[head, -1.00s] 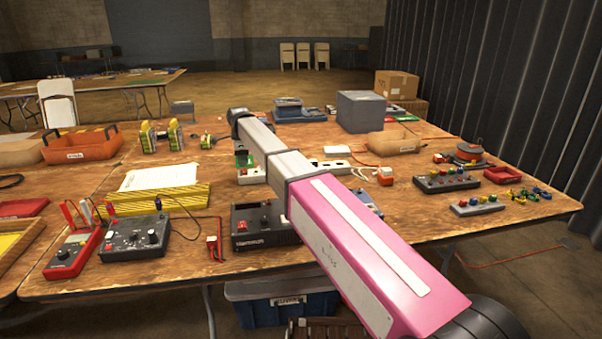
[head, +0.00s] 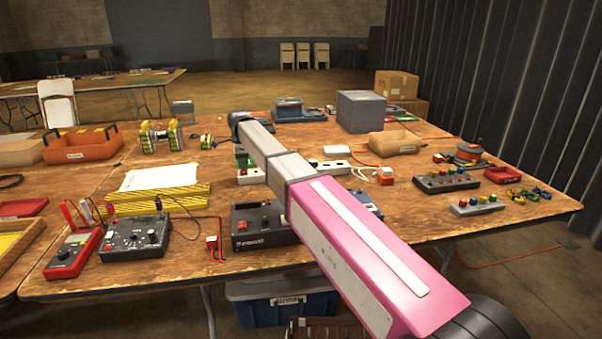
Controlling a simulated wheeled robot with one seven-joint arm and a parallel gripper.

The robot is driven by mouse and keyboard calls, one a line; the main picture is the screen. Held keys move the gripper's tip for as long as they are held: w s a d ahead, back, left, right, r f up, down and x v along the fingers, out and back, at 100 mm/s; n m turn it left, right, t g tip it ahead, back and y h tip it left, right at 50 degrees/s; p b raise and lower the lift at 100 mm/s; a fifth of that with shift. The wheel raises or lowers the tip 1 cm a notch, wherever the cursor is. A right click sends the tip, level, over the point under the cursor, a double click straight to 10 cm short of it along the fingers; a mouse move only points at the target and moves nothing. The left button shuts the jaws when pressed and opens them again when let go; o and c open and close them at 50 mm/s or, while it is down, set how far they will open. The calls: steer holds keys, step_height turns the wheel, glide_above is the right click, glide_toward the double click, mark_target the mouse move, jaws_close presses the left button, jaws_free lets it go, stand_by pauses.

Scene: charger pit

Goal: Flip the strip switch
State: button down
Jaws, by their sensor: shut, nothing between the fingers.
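A white power strip (head: 335,167) lies on the wooden table (head: 410,215), partly hidden behind my arm. Its right part with dark sockets shows right of the arm, and its left end shows on the other side. A green block sits at or just behind the left end. My arm reaches from the lower right to a dark joint above the table behind the strip. My gripper cannot be made out beyond it.
A dark device (head: 262,223) stands in front of the strip. A white adapter with orange (head: 385,175) is to the right. Yellow-striped barrier and meters are at left. Bare table lies right of the arm.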

steer(key=shift+f, duration=0.35)
steer(key=shift+r, duration=0.1)
stand_by(0.3)
steer(key=shift+r, duration=3.4)
steer(key=shift+s, duration=0.1)
